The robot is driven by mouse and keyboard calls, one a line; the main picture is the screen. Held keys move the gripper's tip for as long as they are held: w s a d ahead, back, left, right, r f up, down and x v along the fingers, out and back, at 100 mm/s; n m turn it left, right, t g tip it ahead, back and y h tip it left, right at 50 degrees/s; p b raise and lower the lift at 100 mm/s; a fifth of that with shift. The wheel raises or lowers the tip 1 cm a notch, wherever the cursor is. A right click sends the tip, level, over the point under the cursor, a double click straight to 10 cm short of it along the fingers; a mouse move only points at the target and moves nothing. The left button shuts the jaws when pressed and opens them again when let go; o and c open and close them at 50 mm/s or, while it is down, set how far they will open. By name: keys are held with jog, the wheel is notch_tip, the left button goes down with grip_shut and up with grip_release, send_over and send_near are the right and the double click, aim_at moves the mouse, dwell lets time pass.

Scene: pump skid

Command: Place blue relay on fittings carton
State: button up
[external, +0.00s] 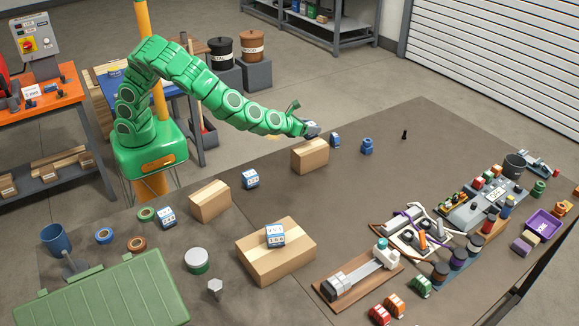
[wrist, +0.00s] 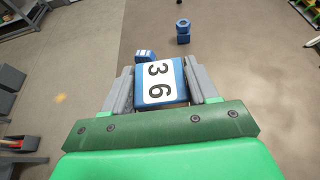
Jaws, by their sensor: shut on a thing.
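My gripper (external: 313,129) is shut on a blue block with a white face marked 36 (wrist: 160,82); in the wrist view it sits between the two grey fingers. In the external view the held block is small and partly covered by the fingers. It is just above the right end of a tan carton (external: 310,157); I cannot tell whether they touch. No carton label is readable. A small blue piece with white marks (external: 335,141) stands right of that carton, also in the wrist view (wrist: 146,56). I cannot tell which blue thing is the relay.
A blue fitting (external: 367,147) stands farther right. Other cartons (external: 210,201) are nearer, the largest (external: 262,268) with a blue numbered block (external: 275,236) on it. Another numbered block (external: 250,179) stands between. The dark surface beyond the blue fitting is mostly clear.

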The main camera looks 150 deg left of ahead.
jog(key=shift+w+a+f, duration=0.15)
jog(key=shift+f, duration=1.65)
jog(key=shift+f, duration=0.15)
jog(key=o, duration=1.1)
jog(key=shift+o, duration=0.2)
jog(key=shift+w+r, duration=0.1)
jog(key=shift+r, duration=0.15)
jog(key=v, duration=1.1)
jog(key=shift+d, duration=0.45)
